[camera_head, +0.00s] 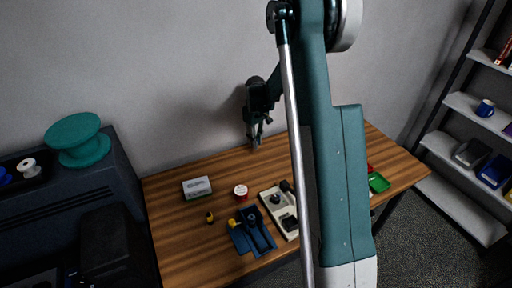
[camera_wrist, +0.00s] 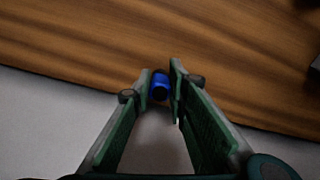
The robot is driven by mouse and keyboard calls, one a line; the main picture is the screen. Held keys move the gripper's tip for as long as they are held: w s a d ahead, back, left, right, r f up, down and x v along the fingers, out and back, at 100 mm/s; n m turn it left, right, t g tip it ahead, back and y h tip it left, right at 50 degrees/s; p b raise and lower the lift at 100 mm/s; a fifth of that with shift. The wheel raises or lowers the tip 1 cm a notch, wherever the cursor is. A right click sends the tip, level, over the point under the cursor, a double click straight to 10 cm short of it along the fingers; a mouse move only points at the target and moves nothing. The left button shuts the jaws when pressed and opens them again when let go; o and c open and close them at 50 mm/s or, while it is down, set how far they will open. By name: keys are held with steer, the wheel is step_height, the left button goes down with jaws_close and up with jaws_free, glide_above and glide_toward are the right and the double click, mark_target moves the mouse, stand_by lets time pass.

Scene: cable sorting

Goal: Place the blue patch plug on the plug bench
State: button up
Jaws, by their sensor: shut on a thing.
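The blue patch plug (camera_wrist: 160,87) sits between the fingertips of my gripper (camera_wrist: 161,88) in the wrist view. The fingers are shut on it, and its dark round end faces the camera. In the head view my gripper (camera_head: 255,137) hangs near the table's back edge, close to the wall; the plug's colour cannot be made out there. A blue fixture (camera_head: 265,238) and a pale tray with dark parts (camera_head: 268,195) lie near the table's front. I cannot tell which of these is the plug bench. Both are well apart from my gripper.
My arm hides part of the table's right side. The table's back left is clear.

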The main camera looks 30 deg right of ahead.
steer(key=shift+f, duration=1.8)
steer(key=shift+f, duration=0.15)
steer(key=o, duration=0.9)
step_height(320, 180, up, 12)
steer(key=shift+r, duration=0.1)
steer(key=shift+r, duration=0.1)
